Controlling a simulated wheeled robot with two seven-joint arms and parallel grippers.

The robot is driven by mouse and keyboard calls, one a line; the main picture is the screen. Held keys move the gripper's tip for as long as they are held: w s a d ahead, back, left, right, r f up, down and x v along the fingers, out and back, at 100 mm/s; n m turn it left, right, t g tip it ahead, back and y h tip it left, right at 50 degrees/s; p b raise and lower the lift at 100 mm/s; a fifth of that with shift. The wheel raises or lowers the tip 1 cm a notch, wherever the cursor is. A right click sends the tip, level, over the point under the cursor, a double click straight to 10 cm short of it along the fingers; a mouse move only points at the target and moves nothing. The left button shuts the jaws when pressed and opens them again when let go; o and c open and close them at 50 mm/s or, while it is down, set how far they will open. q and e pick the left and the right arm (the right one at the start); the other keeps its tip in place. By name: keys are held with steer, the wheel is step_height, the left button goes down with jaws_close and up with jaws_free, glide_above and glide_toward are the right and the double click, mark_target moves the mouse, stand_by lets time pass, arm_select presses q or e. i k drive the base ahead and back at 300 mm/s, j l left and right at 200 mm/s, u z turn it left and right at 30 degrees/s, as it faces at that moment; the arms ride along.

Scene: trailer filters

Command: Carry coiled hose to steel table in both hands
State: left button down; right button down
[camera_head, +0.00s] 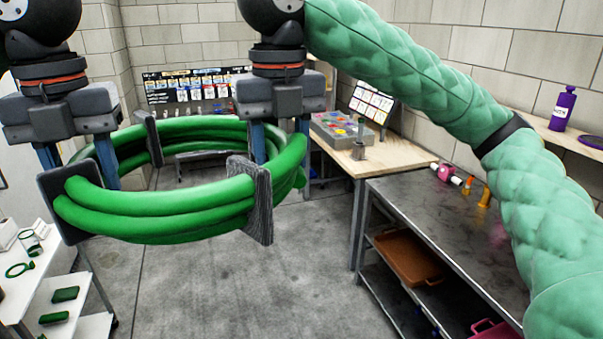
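The coiled green hose (160,203) hangs level in the air at left centre, above the floor. Dark flat plates (250,200) stand against its loops. My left gripper (78,168) is at the coil's left side, its blue fingers on both sides of the loops. My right gripper (281,150) is at the coil's right side in the same way. Both appear shut on the hose; their fingertips are partly hidden. The steel table (400,198) stands at the right, apart from the coil. My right arm covers part of it.
Small pink, orange and white items (445,172) stand at the steel table's back edge. Its visible front top is bare. An orange tray (408,258) lies on the shelf below. A wooden bench (395,147) stands behind; a white cart (40,285) stands left. The middle floor is clear.

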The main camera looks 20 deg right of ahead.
mark_target(489, 254)
steer(key=i, duration=0.9)
steer(key=i+j+z, duration=0.1)
steer(key=i+z, duration=0.45)
steer(key=z, duration=1.95)
